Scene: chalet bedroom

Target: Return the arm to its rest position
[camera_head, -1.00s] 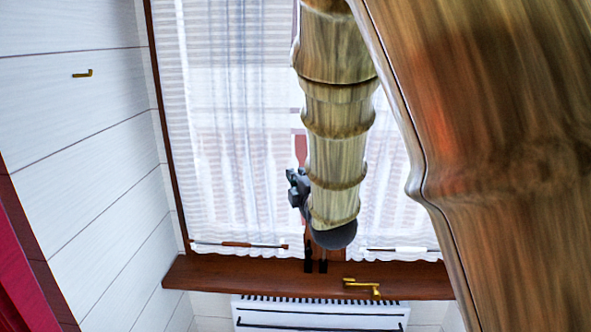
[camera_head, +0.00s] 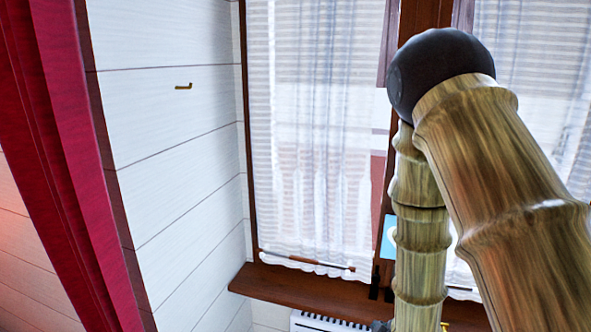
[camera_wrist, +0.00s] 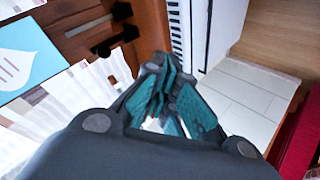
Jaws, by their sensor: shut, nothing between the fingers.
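My gripper (camera_wrist: 168,92) shows in the wrist view, with its teal finger pads together and nothing held between them. In the head view my arm has a thick upper link on the right, a black elbow at the top, and a forearm hanging down in front of the window. The gripper end is almost wholly below the bottom edge there. In the wrist view the gripper is seen against the brown window sill (camera_wrist: 95,40) and the white radiator (camera_wrist: 180,35); I cannot tell the gap to them.
In the head view, the sill (camera_head: 310,289) runs under the curtained window (camera_head: 310,150), above the radiator (camera_head: 325,323). A blue card (camera_head: 388,237) is partly behind the forearm. A brass hook (camera_head: 184,86) is on the white wall. A red curtain (camera_head: 75,190) hangs at left.

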